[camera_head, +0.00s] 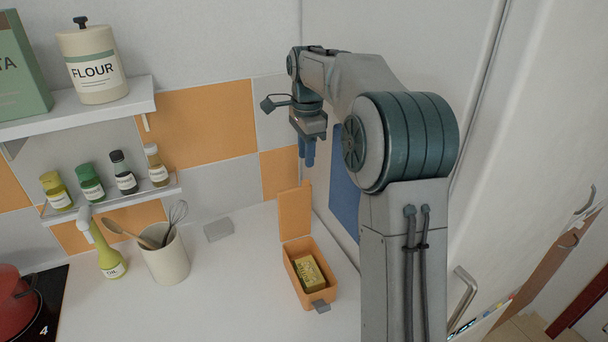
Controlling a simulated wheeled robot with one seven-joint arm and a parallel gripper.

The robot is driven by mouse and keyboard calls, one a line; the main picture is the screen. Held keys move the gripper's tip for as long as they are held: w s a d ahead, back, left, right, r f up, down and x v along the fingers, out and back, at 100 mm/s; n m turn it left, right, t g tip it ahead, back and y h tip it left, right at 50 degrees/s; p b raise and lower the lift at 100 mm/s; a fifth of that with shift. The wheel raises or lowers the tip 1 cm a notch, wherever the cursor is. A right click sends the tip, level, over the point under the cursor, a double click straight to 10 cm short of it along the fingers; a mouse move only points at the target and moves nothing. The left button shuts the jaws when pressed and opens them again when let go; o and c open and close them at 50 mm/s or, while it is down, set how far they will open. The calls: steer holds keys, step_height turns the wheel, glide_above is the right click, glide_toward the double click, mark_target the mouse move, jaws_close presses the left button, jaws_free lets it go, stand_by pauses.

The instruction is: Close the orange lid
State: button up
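An orange box (329,290) stands on the white counter with its orange lid (294,213) raised upright at the back edge. A yellow block with printed marks (309,272) lies inside the box. A small grey tab (321,306) sits at the box's front. My gripper (307,160) is above and slightly behind the lid, pointing down, apart from it. Its blue fingers are small and seen nearly edge-on, so their spacing is unclear. I see nothing held in them.
A utensil crock (164,258) and an oil bottle (110,262) stand left of the box. A red pot (17,302) is on the hob at far left. Shelves (112,200) hold small bottles. The counter just left of the box is clear.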

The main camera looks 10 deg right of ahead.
step_height(320, 180, down, 7)
steer(key=shift+w+p, duration=0.1)
steer(key=shift+p, duration=0.4)
